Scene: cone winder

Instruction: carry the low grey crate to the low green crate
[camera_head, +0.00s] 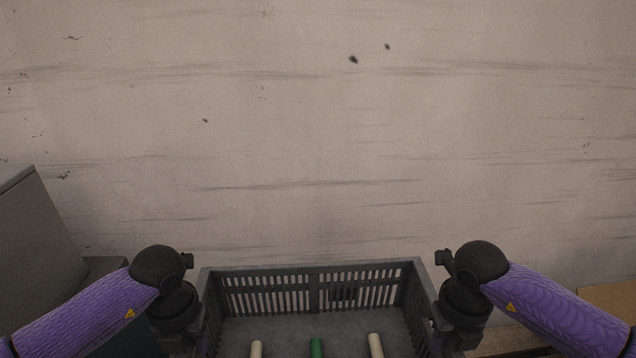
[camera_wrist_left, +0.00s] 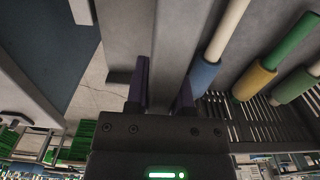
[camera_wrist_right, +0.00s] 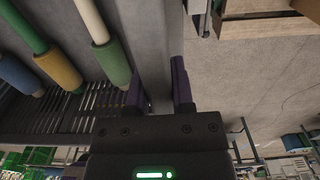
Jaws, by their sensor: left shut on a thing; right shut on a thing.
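The low grey crate (camera_head: 315,270) is at the bottom middle of the head view, with slatted walls; its near part is cut off by the frame. Inside lie several rods with coloured sleeves, among them a blue one (camera_wrist_left: 203,76), a yellow one (camera_wrist_left: 254,82) and a green one (camera_wrist_right: 113,64). My left gripper (camera_wrist_left: 161,88) is shut on the crate's left wall. My right gripper (camera_wrist_right: 157,85) is shut on its right wall. In the head view both gripper tips are hidden. I cannot single out the low green crate; green crates (camera_wrist_left: 80,140) show small in the left wrist view.
A grey cabinet-like box (camera_head: 35,225) stands at the left of the head view. At the lower right are a brown board (camera_head: 608,298) and a wooden edge (camera_head: 510,340) close to the crate. The pale, scuffed floor (camera_head: 320,130) ahead is clear.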

